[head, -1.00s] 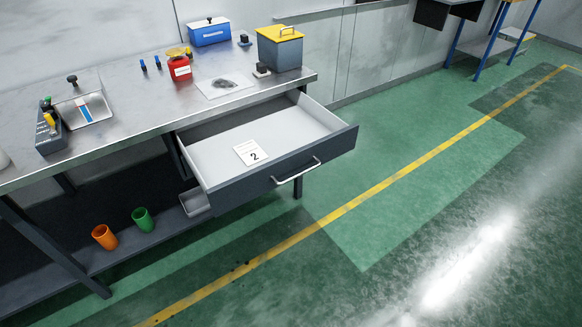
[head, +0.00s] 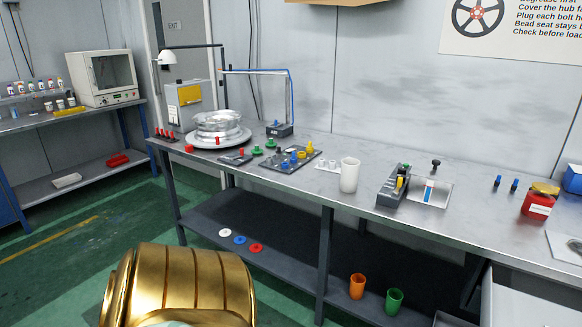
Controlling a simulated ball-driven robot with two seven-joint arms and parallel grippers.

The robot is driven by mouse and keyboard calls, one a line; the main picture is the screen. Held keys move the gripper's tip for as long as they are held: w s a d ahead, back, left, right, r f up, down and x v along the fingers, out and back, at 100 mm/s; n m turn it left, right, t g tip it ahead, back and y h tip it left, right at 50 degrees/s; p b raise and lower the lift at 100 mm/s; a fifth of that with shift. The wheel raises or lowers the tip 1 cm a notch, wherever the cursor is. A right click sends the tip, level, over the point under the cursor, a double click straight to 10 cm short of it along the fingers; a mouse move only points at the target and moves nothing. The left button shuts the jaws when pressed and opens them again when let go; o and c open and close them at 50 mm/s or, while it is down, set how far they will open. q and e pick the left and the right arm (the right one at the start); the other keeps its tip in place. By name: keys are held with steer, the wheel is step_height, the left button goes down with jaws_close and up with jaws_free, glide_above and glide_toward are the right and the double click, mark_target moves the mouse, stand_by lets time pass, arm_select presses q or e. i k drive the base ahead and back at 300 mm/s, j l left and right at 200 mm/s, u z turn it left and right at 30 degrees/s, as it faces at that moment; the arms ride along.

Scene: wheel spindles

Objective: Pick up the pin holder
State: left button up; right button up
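Several small pieces on the steel workbench could be the pin holder, and I cannot tell for certain which is meant. A dark rack with red-topped pins (head: 165,135) stands at the bench's far left end. Two small blue upright pins (head: 514,185) stand farther right. Neither of my grippers shows, and none touches these things.
The workbench (head: 330,185) runs along the wall. A silver wheel hub (head: 219,126) on a round base, a white cup (head: 349,175) and a red container (head: 539,202) stand on it. Orange (head: 357,286) and green (head: 394,301) cups stand on its lower shelf. Green floor lies left.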

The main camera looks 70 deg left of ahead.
mark_target(321, 166)
steer(key=u, duration=1.9)
steer(key=i+j, duration=0.1)
steer(key=i+z, duration=0.05)
